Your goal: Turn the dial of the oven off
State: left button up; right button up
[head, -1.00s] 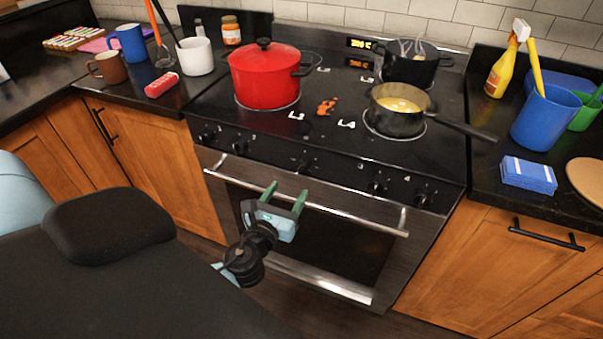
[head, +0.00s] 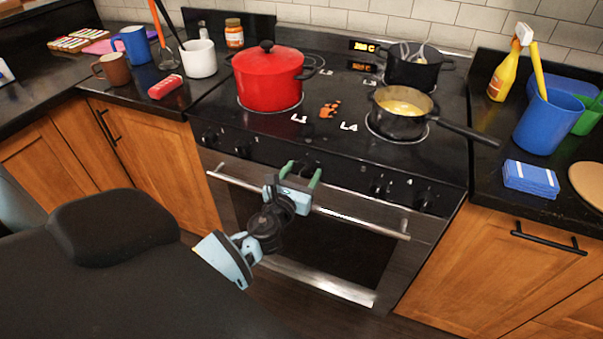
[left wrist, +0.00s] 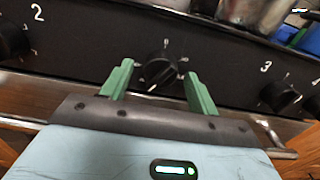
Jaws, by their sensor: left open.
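The oven dial (left wrist: 160,70) is a dark round knob on the black front panel, between the knobs marked 2 and 3 in the left wrist view. My left gripper (left wrist: 157,85) is open, with its two green fingers on either side of the dial in that view. Whether the fingers touch it cannot be told. In the head view my left gripper (head: 301,172) is at the middle of the oven's front panel, just above the handle, and largely covers the dial. The oven (head: 345,235) is closed, with a lit display (head: 363,46) at the back. My right gripper is not in view.
The oven handle (head: 360,223) runs just below the panel. Knobs (left wrist: 278,96) flank the dial. A red pot (head: 268,82), a pan (head: 400,122) with yellow food and a black pot (head: 412,72) stand on the stove. The pan's handle points right.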

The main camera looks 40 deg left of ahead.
pick_arm(q)
jog(key=shift+c, duration=0.3)
jog(key=c, duration=0.9)
